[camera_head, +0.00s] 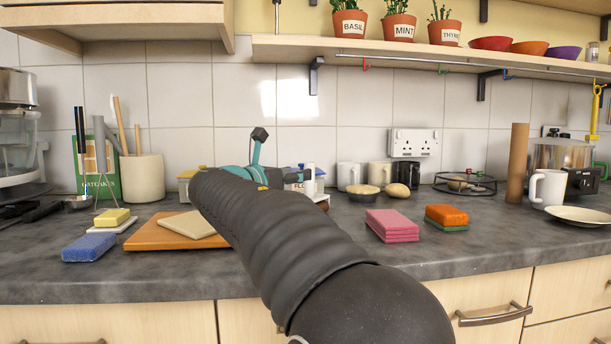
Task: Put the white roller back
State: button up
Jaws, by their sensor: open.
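I cannot pick out a white roller for certain. A small white upright shape (311,172) shows just right of my arm's far end, partly hidden and too small to name. My gripper (262,158) is at the far end of my dark arm, over the back of the counter. A teal part with a dark tip sticks up there; the rest is mostly hidden behind the arm. The gripper is open, and I see nothing held in the part that shows.
The grey counter (340,260) holds a wooden board (165,236), a blue sponge (88,247), a pink sponge (392,225) and an orange-green sponge (446,217). A tall brown cylinder (516,163) and a white mug (547,188) stand right. A shelf (420,52) overhangs the back.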

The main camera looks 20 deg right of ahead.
jog(key=v, duration=0.6)
jog(key=shift+s+a, duration=0.2)
jog(key=shift+a, duration=0.1)
